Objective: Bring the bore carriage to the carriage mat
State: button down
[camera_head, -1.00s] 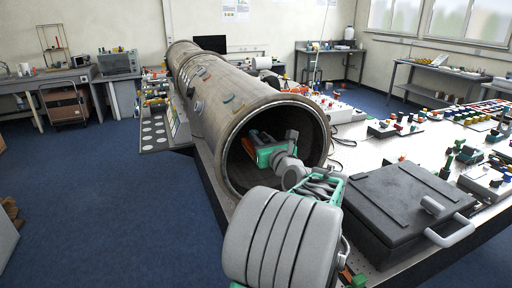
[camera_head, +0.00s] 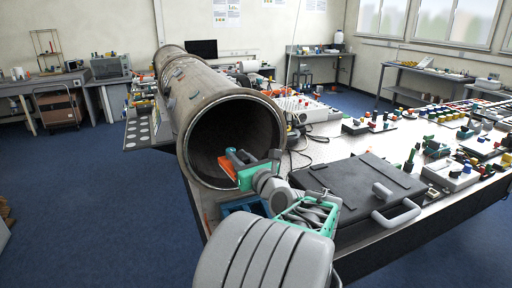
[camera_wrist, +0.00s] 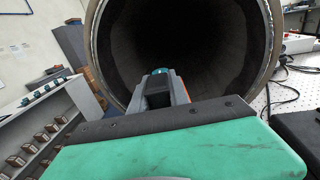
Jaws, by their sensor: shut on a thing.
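The bore carriage (camera_head: 229,166) shows as a small orange and grey body at the mouth of the large grey pipe (camera_head: 215,88). My gripper (camera_head: 241,174), with its green housing, is shut on it, just in front of the opening. In the wrist view the carriage (camera_wrist: 181,90) shows as a strip of orange beyond my gripper (camera_wrist: 160,88), with the dark bore behind; my green housing hides much of it. A blue flat piece (camera_head: 238,206), perhaps the carriage mat, lies on the table below the pipe mouth, partly hidden by my arm.
A black case (camera_head: 358,188) with a grey handle lies right of my arm. Cables lie on the table right of the pipe mouth. Parts and small panels (camera_head: 370,124) crowd the table farther right. Floor is clear on the left.

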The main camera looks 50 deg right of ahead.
jog(key=w+a+f+n+y, duration=0.2)
jog(key=a+f, duration=0.4)
jog(key=a, duration=0.7)
jog(key=w+a+f+n+y, duration=0.3)
jog(key=w+a+f+y, duration=0.2)
jog(key=a, duration=0.9)
jog(key=w+a+f+n+y, duration=0.3)
jog(key=w+a+f+y, duration=0.1)
jog(key=a, duration=0.9)
notch_tip(320, 180, down, 3)
jog(key=shift+w+a+r+t+y, duration=0.15)
jog(key=shift+a+t+y, duration=0.15)
jog(key=shift+y, duration=0.5)
